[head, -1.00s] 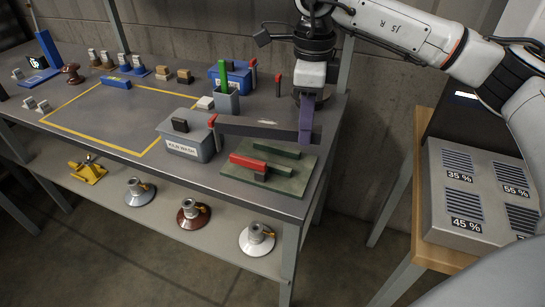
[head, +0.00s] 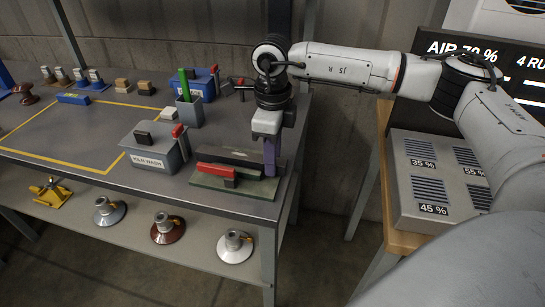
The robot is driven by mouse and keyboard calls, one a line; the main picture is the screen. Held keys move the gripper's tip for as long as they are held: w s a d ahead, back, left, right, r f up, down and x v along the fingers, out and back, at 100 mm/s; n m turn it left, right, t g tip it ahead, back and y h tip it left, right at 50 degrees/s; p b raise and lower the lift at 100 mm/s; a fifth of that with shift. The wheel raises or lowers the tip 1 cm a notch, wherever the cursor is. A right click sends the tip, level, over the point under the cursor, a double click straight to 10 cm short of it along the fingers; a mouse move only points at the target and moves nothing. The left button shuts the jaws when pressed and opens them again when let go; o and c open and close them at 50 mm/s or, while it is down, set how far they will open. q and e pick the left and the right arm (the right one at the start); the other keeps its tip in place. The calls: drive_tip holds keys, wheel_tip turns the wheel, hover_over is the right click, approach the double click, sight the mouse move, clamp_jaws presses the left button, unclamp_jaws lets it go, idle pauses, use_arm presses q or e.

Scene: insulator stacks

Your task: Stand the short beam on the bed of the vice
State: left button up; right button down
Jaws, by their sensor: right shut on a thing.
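My right gripper (head: 269,168), with purple fingers, is shut on a dark grey beam (head: 236,156) at its right end. The beam lies roughly level, just behind the red bar (head: 214,170) and over the green bed of the vice (head: 240,189). I cannot tell whether the beam touches the bed. The fingers and the red bar hide part of it. My left gripper is not in view.
A grey wash tub (head: 152,160) stands left of the vice, with a grey cup (head: 189,112) and a blue bin (head: 202,82) behind. The yellow-outlined area (head: 75,125) is mostly clear. Several disc-based pieces stand on the lower shelf.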

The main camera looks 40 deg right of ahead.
drive_tip(key=shift+f, duration=0.15)
drive_tip(key=c, duration=1.5)
unclamp_jaws()
wheel_tip(320, 180, up, 12)
drive_tip(key=shift+r, duration=0.25)
